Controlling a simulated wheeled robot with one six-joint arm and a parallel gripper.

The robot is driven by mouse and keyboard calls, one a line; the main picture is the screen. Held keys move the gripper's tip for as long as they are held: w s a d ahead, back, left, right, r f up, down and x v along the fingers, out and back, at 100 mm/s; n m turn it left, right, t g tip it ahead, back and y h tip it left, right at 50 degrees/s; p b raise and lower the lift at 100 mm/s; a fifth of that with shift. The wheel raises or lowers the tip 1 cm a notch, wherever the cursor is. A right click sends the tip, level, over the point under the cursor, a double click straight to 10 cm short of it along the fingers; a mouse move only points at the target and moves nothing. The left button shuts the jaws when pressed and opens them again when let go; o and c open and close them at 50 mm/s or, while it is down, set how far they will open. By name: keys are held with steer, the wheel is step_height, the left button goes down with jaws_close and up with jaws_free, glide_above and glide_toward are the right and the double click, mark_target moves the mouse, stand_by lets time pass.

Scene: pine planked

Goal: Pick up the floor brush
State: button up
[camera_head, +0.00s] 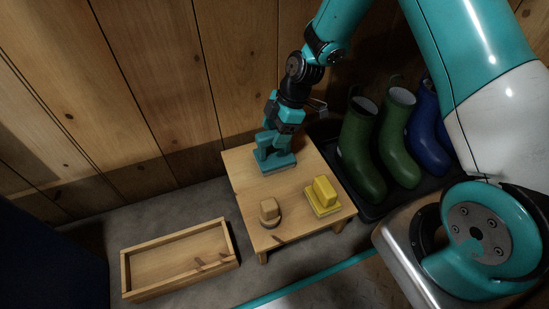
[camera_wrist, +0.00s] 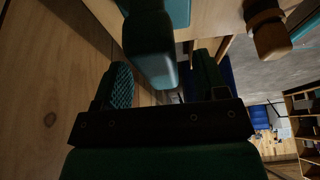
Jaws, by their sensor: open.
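Three block-shaped brushes are on a low wooden bench (camera_head: 247,186). A teal brush (camera_head: 279,165) is at its far end, a yellow brush (camera_head: 323,197) at the near right, and a tan wooden brush (camera_head: 270,211) at the near left. I cannot tell from looks alone which is the floor brush. My gripper (camera_head: 267,145) is open at the teal brush. In the wrist view, the teal brush's grip (camera_wrist: 150,50) shows between the two fingers, with a gap on the right. Contact is not clear. The wooden brush also shows there (camera_wrist: 268,27).
Green boots (camera_head: 361,150) and blue boots (camera_head: 428,125) stand on a black tray (camera_head: 368,211) right of the bench. An empty-looking wooden box (camera_head: 180,262) is on the floor at left. The plank wall (camera_head: 160,80) rises close behind my gripper.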

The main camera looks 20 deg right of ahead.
steer(key=shift+a+f, duration=0.1)
steer(key=shift+f, duration=0.35)
steer(key=shift+r, duration=0.15)
jaws_close()
step_height(320, 180, up, 10)
steer(key=p, duration=0.6)
steer(key=shift+p, duration=0.3)
